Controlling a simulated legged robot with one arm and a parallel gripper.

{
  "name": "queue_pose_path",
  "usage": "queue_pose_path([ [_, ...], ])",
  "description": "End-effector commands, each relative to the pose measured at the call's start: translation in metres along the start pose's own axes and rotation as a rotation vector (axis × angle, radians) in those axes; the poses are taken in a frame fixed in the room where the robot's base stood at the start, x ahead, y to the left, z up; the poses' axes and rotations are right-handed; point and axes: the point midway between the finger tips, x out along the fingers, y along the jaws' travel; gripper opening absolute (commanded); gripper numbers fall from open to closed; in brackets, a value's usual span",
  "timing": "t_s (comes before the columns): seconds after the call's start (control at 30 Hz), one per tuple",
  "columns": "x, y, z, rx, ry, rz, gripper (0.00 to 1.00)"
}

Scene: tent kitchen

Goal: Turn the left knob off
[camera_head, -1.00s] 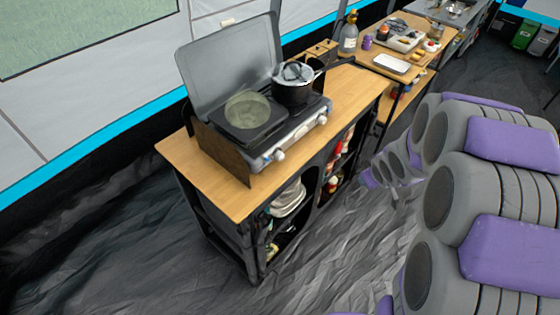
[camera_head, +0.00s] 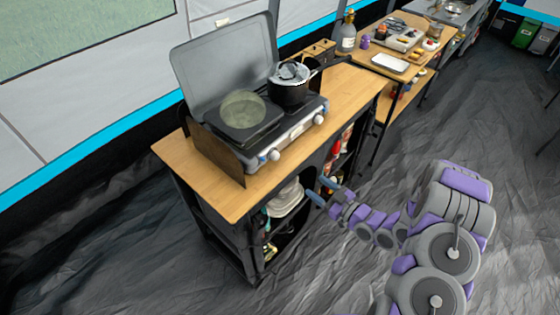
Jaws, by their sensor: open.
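The camping stove (camera_head: 240,128) stands on the wooden counter with its grey lid raised. Its left knob (camera_head: 274,155) and right knob (camera_head: 318,119) are on the front edge. A round greenish pan or plate (camera_head: 243,109) is over the left burner, and a black pot with a lid (camera_head: 291,84) is on the right one. My gripper (camera_head: 320,190) is in front of the counter, below and right of the left knob, apart from it. Its two blue-grey fingers are spread and hold nothing visible.
The counter (camera_head: 224,193) has open shelves below, with white dishes (camera_head: 285,199) near my gripper. A second table (camera_head: 419,54) with a tray and bottles stands behind at the right. The dark floor at right is clear.

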Motion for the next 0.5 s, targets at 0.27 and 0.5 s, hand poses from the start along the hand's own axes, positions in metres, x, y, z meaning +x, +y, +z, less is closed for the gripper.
queue_pose_path([
  [0.27,0.023,-0.009,-0.002,0.001,0.020,-0.004,0.61],
  [0.5,0.056,-0.009,-0.002,0.000,0.019,-0.005,0.61],
])
